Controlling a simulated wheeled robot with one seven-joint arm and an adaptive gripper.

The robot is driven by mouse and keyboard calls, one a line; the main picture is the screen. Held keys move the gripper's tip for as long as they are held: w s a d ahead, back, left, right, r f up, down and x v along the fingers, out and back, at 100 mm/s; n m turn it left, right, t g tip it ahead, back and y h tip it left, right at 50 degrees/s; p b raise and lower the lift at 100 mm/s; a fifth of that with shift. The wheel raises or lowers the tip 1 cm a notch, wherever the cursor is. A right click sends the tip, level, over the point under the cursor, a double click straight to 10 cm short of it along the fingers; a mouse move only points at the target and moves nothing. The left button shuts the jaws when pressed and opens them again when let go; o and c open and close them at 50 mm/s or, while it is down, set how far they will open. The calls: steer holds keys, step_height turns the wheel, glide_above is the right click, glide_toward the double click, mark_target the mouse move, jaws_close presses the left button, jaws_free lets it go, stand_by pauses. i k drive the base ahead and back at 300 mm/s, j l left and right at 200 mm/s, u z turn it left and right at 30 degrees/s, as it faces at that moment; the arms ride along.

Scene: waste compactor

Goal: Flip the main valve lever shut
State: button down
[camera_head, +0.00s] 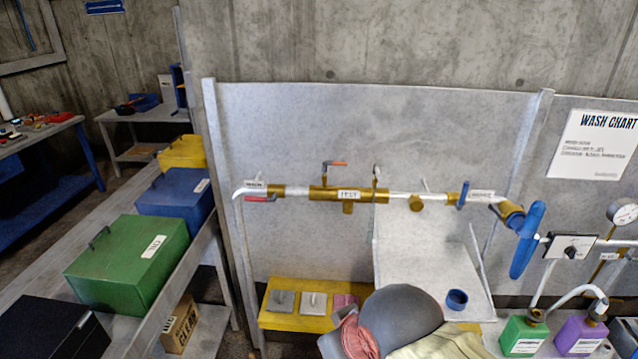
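A pipe runs across the grey back panel. At its left end, a small label, which seems to read MAIN (255,185), sits above a red lever (260,199). The red lever lies roughly level, along the pipe and just below it. A brass block (348,195) with a white label sits in the middle of the pipe. An orange-tipped lever (336,163) stands above it. A small blue lever (463,195) stands upright across the pipe farther right. My gripper cannot be made out in this view, and nothing is seen touching the red lever.
A large blue handle (527,240) sticks out at the right. A grey rounded shape (400,318) with cloth beside it fills the lower middle. A yellow tray (290,318) lies below the pipe. Green (128,255) and blue (176,195) boxes line the left bench.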

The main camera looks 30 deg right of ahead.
mark_target(274, 198)
steer(key=i+j+z, duration=0.15)
steer(key=z, duration=0.2)
steer(key=i+j+z, duration=0.1)
steer(key=j+z, duration=0.25)
